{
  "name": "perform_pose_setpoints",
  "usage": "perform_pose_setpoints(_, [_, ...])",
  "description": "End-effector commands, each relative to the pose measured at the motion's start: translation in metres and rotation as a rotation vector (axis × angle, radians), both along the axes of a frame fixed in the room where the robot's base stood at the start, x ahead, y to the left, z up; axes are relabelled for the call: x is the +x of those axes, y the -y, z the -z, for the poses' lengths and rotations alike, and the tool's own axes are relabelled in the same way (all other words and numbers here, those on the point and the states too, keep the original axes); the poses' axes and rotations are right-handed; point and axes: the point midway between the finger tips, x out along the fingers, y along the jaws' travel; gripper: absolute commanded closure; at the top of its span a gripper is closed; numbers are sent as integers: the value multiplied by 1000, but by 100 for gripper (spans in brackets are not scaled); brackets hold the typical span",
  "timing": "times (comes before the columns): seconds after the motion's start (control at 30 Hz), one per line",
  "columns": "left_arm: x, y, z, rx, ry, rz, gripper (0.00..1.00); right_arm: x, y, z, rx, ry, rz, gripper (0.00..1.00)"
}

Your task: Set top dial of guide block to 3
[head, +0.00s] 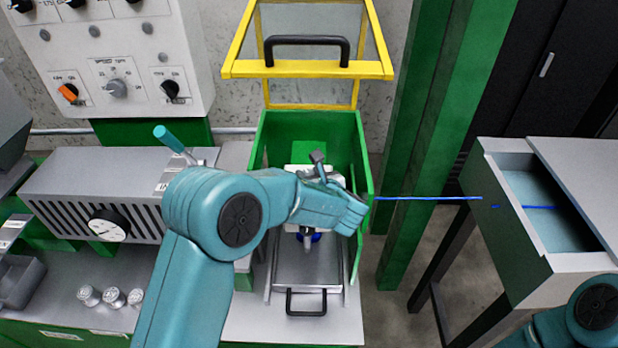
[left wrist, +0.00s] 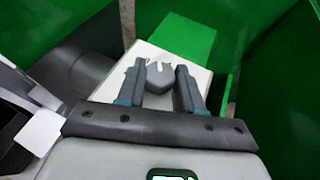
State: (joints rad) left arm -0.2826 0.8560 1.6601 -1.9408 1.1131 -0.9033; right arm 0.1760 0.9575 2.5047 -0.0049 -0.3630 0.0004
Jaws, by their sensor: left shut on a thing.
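The guide block is a white block (left wrist: 193,78) inside the green open box (head: 362,165); my left arm covers much of it in the head view. Its top dial is a grey notched knob (left wrist: 160,76) in the left wrist view. My left gripper (left wrist: 160,67) has one finger on each side of the dial and is shut on it. I cannot read the dial's number. My right gripper is out of view; only part of my right arm shows at the lower right of the head view.
A yellow frame lid (head: 305,69) stands raised behind the box. A control panel (head: 130,40) and a vented grey machine (head: 70,190) stand at left.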

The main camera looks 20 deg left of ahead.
Motion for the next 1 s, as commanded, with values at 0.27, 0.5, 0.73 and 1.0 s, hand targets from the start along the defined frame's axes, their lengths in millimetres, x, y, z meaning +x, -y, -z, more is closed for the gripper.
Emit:
perform_pose_setpoints(0.27, [1, 1, -1, 1, 1, -110, 95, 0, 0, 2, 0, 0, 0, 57])
perform_pose_setpoints(0.5, [2, 1, -1, 2, 2, -140, 95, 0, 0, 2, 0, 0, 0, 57])
perform_pose_setpoints(0.73, [2, 1, -2, 3, 3, -142, 95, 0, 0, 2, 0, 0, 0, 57])
perform_pose_setpoints(1.0, [2, 1, -1, 2, 2, -141, 39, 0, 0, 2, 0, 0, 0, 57])
